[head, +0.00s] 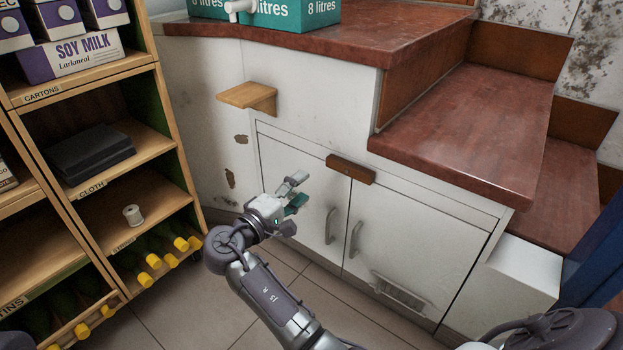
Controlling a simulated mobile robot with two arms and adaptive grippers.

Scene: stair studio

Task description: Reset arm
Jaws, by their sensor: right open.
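My right gripper (297,191) is at the middle of the head view, in front of the white cupboard doors (407,246). Its fingers are apart and nothing shows between them. My right arm (272,296) reaches up to it from the bottom of the picture, bent at the wrist. The gripper is left of the two door handles (354,239); I cannot tell whether it touches the door behind it. My left gripper is not in view.
A wooden shelf unit (177,125) stands at the left with soy milk cartons (72,56), dark folded cloth (90,153) and a thread spool (133,215). Red-brown steps (470,125) rise above the cupboard. A small wooden ledge (247,96) juts out. Teal boxes (297,14) stand on top. Tiled floor is clear.

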